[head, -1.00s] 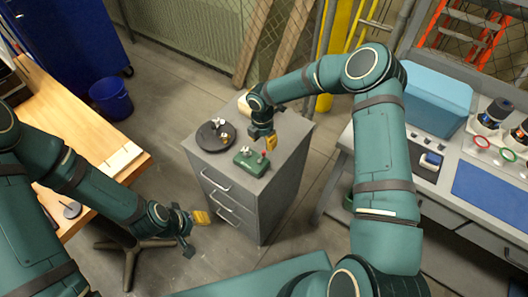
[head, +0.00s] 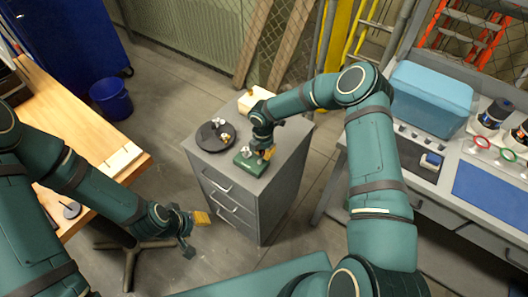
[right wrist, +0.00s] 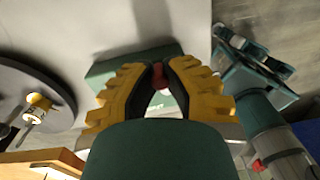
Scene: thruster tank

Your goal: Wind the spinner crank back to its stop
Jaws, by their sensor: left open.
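The spinner is a small green box (head: 247,163) with silvery parts on top, standing on the grey drawer cabinet (head: 290,148). Its red crank knob (right wrist: 158,76) shows in the right wrist view between my right gripper's fingertips (right wrist: 160,74). The yellow fingers with black inner pads converge and appear to touch the knob on both sides. In the head view my right gripper (head: 268,151) is at the right end of the green box. The crank arm itself is mostly hidden by the fingers. My left gripper (head: 191,230) is open and empty, over the floor left of the cabinet.
A dark round plate (head: 214,137) with small parts lies left of the green box. A cream block (head: 257,100) stands at the cabinet's back edge. A wooden table (head: 85,130) is at left, and a bench with a blue case (head: 432,98) is at right.

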